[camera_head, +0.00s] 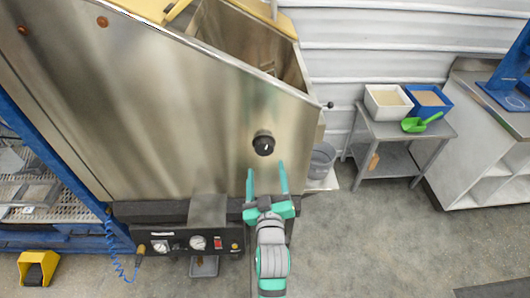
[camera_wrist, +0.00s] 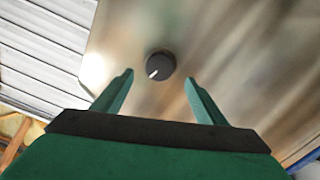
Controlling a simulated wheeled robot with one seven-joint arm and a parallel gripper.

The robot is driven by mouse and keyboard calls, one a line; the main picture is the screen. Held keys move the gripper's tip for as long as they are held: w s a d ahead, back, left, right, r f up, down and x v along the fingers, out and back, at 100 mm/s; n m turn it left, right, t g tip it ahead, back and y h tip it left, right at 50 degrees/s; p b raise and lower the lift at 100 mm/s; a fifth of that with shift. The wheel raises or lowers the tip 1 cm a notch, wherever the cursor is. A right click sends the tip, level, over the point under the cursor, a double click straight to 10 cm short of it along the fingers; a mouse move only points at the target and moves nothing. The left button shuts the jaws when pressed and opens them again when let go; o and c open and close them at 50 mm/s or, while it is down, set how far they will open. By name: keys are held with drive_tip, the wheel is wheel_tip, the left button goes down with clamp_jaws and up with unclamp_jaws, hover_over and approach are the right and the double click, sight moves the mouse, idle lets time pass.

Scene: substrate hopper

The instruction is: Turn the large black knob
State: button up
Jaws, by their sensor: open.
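The large black knob (camera_head: 263,144) is mounted on the stainless steel hopper's front panel, near its right edge. It has a white pointer mark. In the wrist view the knob (camera_wrist: 160,66) sits beyond my fingertips, between their lines, with the white mark pointing to the lower left. My gripper (camera_head: 267,168) is open and empty, with its green fingers pointing up at the panel just below the knob in the head view. The fingers of my gripper (camera_wrist: 158,76) are spread wider than the knob, and neither touches it.
The steel hopper (camera_head: 170,110) fills the left and middle. Below it is a black control panel (camera_head: 190,243) with gauges and a red switch. A grey bucket (camera_head: 321,160) stands right of the hopper. A metal side table (camera_head: 392,130) holds two bins and a green scoop (camera_head: 421,122).

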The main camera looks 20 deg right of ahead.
sight(265, 151)
drive_tip(key=x, duration=0.8)
drive_tip(key=shift+w+d, duration=0.15)
drive_tip(key=shift+w, duration=0.2)
drive_tip(key=c, duration=1)
